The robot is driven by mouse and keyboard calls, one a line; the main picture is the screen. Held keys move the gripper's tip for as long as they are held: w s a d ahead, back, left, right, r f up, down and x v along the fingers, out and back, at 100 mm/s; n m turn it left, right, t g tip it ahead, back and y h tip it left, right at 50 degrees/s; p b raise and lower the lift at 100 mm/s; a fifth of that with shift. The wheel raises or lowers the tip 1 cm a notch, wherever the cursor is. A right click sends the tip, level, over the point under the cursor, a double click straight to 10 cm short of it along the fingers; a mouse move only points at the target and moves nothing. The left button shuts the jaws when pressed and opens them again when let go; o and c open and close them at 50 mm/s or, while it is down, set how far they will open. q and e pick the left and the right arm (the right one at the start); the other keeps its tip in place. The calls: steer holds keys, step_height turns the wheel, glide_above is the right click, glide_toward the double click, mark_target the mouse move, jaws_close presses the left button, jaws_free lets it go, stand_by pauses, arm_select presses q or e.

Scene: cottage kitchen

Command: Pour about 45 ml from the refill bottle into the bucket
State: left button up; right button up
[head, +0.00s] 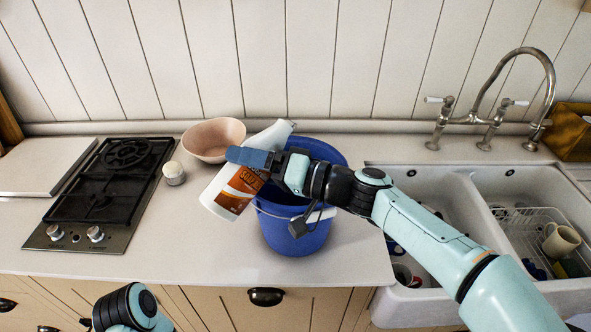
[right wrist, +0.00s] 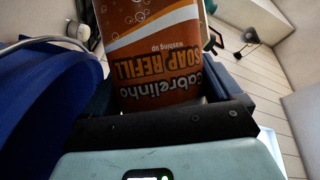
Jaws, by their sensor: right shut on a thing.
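The refill bottle (head: 236,190) is white with an orange soap-refill label. It is tilted, with its neck to the upper right and its base to the lower left. My right gripper (head: 250,158) is shut on the bottle and holds it above the counter, at the left side of the bucket. The blue bucket (head: 296,238) stands on the counter, partly hidden by the bottle and my right arm. In the right wrist view, the label (right wrist: 158,70) shows between the fingers and the bucket (right wrist: 40,110) is at the left. No liquid stream is visible. My left gripper is not visible.
A black gas hob (head: 105,185) is at the left, with a small white jar (head: 174,174) beside it. A pinkish bowl (head: 212,138) stands behind the bottle. A double sink (head: 455,190) with dishes and a tap is at the right. The front counter between hob and bucket is clear.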

mark_target(260, 141)
steer(key=r+n+p, duration=0.1)
steer(key=w+r+n+h, duration=0.1)
steer(key=r, duration=0.1)
steer(key=d+r+n+p, duration=0.1)
steer(key=r, duration=0.1)
steer(key=shift+w+d+n+h+p, duration=0.1)
steer(key=shift+w+n+h+p, duration=0.1)
steer(key=shift+n+h+p, duration=0.1)
steer(key=shift+r+n, duration=0.35)
steer(key=shift+n, duration=0.05)
steer(key=shift+f+n+h, duration=0.1)
steer(key=shift+n+h, duration=0.2)
steer(key=shift+h, duration=0.2)
steer(key=shift+s+r+n+h+p, duration=0.2)
steer(key=shift+r+n+h+p, duration=0.15)
steer(key=shift+n, duration=0.35)
steer(key=shift+w+f+n+t+h+b, duration=0.1)
steer(key=shift+f+n+t+h+b, duration=0.4)
steer(key=shift+n, duration=0.2)
steer(key=shift+f+n+h, duration=0.2)
steer(key=shift+n+h, duration=0.25)
steer(key=shift+n, duration=0.15)
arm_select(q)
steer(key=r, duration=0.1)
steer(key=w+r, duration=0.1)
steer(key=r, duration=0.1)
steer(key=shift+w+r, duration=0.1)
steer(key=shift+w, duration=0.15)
arm_select(e)
steer(key=shift+f, duration=0.1)
